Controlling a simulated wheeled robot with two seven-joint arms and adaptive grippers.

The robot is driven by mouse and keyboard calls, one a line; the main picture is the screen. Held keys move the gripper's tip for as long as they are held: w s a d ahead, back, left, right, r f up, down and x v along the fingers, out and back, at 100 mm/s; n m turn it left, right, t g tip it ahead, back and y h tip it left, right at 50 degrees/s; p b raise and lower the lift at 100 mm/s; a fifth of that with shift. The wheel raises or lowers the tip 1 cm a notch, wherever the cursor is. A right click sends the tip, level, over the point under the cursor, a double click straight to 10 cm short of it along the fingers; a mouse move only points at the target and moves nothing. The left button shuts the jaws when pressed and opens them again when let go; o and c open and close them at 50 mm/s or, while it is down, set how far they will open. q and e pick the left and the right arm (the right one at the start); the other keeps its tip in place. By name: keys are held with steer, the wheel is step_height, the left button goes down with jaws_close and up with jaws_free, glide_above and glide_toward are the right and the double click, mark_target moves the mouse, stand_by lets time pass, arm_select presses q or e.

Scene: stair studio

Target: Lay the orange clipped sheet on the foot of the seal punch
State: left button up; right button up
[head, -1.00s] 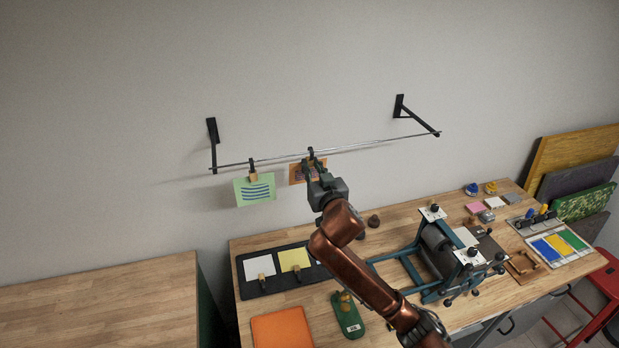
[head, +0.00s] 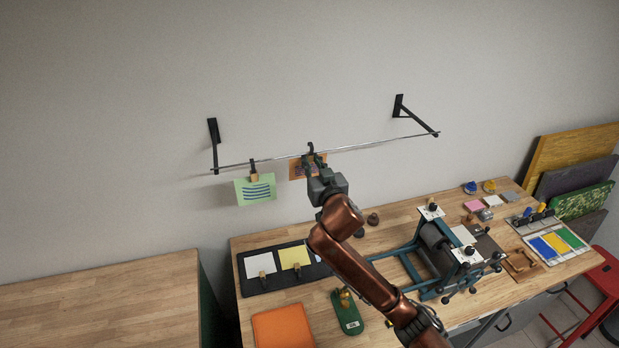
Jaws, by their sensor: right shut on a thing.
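The orange clipped sheet (head: 296,171) hangs at the wire rail, partly hidden behind my right gripper. My right gripper (head: 313,162) is at the sheet's upper right, just under a dark hook on the rail, and is shut on the sheet at its clip; the clip itself is mostly hidden by the fingers. The seal punch (head: 348,314), with a green foot and a brass-coloured head, stands on the bench below, left of my right forearm. My left gripper is not in view.
A green sheet (head: 256,189) hangs by a clip on the rail (head: 374,145), left of the orange one. A dark tray (head: 254,282) with white and yellow sheets, an orange pad (head: 283,327) and a blue-framed roller press (head: 399,270) stand on the bench.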

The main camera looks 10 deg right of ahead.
steer(key=shift+s+r, duration=0.15)
steer(key=s+p, duration=0.2)
steer(key=s, duration=0.4)
steer(key=shift+s+d+p, duration=0.15)
steer(key=shift+s+p, duration=0.25)
stand_by(0.5)
